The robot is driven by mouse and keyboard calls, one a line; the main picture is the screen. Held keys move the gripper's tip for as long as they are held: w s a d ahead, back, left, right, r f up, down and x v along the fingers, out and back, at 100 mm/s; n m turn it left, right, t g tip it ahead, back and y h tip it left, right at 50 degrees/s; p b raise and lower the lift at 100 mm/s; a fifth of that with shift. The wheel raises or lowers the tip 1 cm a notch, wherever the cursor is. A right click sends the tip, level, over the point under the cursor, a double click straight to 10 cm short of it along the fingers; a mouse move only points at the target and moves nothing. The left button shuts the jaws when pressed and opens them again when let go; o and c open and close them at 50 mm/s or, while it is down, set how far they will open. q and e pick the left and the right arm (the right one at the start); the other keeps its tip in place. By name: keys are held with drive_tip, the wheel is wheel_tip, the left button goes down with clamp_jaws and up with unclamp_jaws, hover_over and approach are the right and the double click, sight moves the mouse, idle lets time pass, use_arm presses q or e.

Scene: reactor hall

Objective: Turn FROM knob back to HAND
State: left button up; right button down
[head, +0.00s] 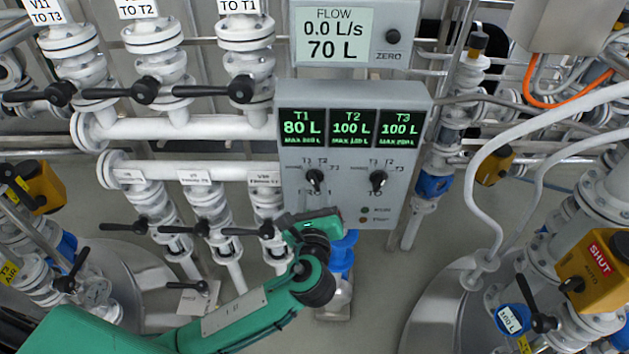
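The FROM knob (315,180) is a black knob on the left of the grey control panel (290,211), below the T1 screen. Its labels are small, and I cannot tell surely which one it points at. The TO knob (378,181) is to its right. My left gripper (320,222) is at the panel's lower left edge, below the FROM knob and apart from it in the picture. The green arm reaches it from the lower left. Its fingers are not clear, so I cannot tell whether it is open or shut. My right gripper is not in view.
The panel screens (353,128) read T1 80 L, T2 100 L and T3 100 L. The flow meter (335,35) above reads 0.0 L/s and 70 L. White pipes with black-handled valves (203,229) crowd the left. A white hose (470,160) and yellow SHUT box (595,268) are at right.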

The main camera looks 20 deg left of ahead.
sight(314, 185)
use_arm(q)
drive_tip(key=shift+x, duration=1.5)
drive_tip(key=shift+c, duration=0.2)
clamp_jaws()
drive_tip(key=shift+n, duration=0.3)
drive_tip(key=n, duration=0.2)
drive_tip(key=shift+f+n, duration=0.1)
drive_tip(key=shift+n, duration=0.3)
drive_tip(key=shift+a+n+b, duration=0.1)
drive_tip(key=shift+n+b, duration=0.75)
drive_tip(key=shift+n, duration=1.35)
